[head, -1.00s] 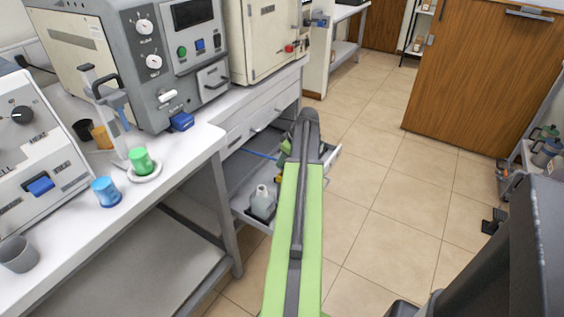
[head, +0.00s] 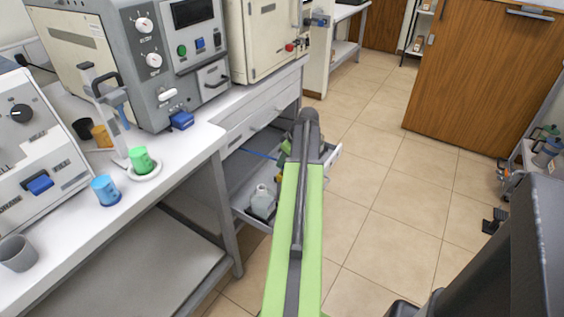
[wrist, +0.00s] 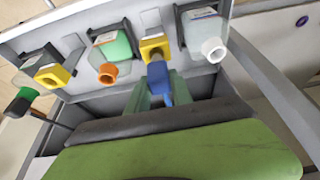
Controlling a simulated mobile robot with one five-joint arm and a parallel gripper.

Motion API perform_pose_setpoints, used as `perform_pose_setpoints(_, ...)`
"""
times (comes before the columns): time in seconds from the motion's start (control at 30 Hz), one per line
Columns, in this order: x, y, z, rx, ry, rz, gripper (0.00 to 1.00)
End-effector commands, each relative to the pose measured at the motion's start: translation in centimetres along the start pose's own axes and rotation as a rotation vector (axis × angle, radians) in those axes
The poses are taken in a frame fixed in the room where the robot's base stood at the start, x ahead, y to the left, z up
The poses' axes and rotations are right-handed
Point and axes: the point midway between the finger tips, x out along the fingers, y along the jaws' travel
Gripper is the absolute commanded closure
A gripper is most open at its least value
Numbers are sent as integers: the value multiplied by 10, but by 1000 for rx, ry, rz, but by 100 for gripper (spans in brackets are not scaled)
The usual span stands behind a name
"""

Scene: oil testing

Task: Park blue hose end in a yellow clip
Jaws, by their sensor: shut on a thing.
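In the wrist view, my gripper (wrist: 156,94) is shut on the blue hose end (wrist: 158,84), with pale green fingers on either side of it. The blue hose end is right at a yellow clip (wrist: 154,47) on the grey rack; a dark opening or part shows between them. I cannot tell whether it sits inside the clip. A second yellow clip (wrist: 52,76) is at the left of the rack.
Beside the clip are a green bottle with an orange cap (wrist: 112,47) and a clear bottle with a white cap (wrist: 205,30). In the head view, the open drawer (head: 240,200) juts from the bench (head: 190,165).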

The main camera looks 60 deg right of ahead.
Motion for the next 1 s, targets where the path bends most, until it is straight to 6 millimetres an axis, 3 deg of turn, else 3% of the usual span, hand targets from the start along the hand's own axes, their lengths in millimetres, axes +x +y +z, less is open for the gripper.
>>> perform_pose_setpoints(1.0, 12, 0, 6, 1, 0, 0, 100)
